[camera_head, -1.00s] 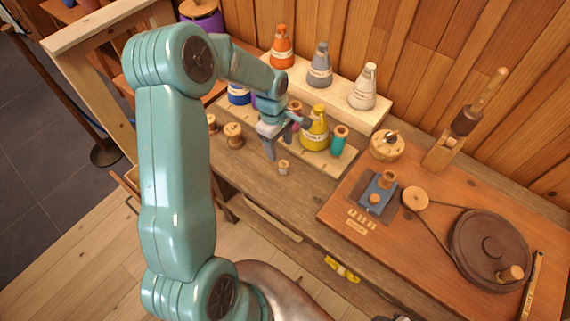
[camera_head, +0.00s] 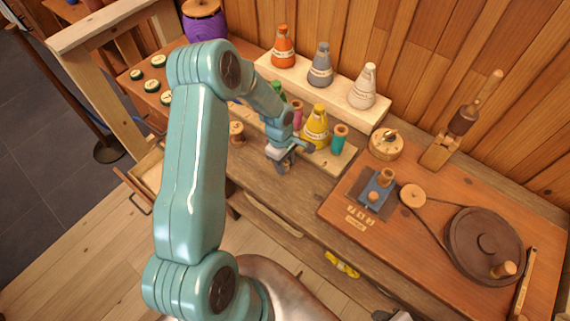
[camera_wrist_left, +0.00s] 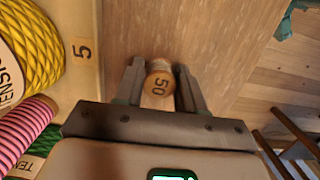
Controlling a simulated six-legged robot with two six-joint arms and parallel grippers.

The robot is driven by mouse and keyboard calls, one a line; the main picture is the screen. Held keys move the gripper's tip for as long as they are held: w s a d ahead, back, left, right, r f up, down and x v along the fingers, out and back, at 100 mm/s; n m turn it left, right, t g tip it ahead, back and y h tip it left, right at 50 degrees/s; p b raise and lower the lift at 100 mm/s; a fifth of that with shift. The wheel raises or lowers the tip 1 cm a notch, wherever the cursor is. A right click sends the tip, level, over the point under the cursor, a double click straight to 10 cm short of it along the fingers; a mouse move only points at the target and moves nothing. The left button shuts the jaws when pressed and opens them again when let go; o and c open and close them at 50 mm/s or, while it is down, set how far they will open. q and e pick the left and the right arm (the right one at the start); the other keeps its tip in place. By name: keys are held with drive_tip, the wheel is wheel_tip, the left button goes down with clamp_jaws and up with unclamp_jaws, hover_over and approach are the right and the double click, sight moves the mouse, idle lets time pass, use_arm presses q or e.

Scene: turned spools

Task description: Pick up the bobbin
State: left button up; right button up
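The bobbin (camera_wrist_left: 158,84) is a small wooden spool with "50" on its end, standing on the wooden bench top. In the left wrist view it sits between the two grey fingers of my left gripper (camera_wrist_left: 160,82). The fingers are open around it, with narrow gaps at the sides. In the head view my left gripper (camera_head: 284,163) reaches down to the bench just in front of the rack of yarn cones, and its fingers hide the bobbin. My right gripper does not show.
A yellow cone (camera_head: 316,128) and a teal spool (camera_head: 339,139) stand on a low board close behind the gripper. A pink spool (camera_wrist_left: 25,132) is also close by. To the right is a winder board with a dark wheel (camera_head: 484,247). Bare bench lies in front of the gripper.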

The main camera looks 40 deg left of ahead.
use_arm(q)
drive_tip(key=c, duration=0.5)
drive_tip(key=shift+r, duration=0.15)
